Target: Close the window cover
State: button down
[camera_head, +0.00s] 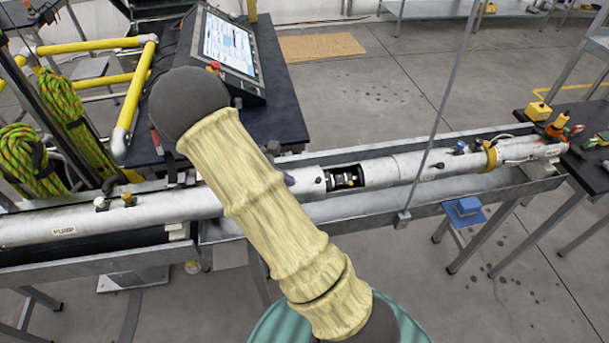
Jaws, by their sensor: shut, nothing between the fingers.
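A long white tube (130,215) lies in a grey metal trough across the picture. Right of the middle, a window (345,178) in the tube is open and shows dark and metallic parts inside. White sleeve sections lie on both sides of this window; I cannot tell which one is the window cover. My beige arm crosses the middle of the picture and hides part of the tube. My gripper is not visible.
A dark table with a tilted screen (229,43) stands behind the tube. A yellow rail (137,85) and green ropes (62,105) are at the left. A thin vertical rod (445,100) crosses in front of the tube at the right.

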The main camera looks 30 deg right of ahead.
aim_at(304, 188)
jog(key=d, duration=0.1)
jog(key=s+d+p, duration=0.1)
jog(key=d, duration=0.1)
jog(key=d+f+p, duration=0.1)
jog(key=d, duration=0.1)
jog(key=shift+s+d+f, duration=0.1)
jog(key=shift+s, duration=0.1)
jog(key=shift+w+f, duration=0.1)
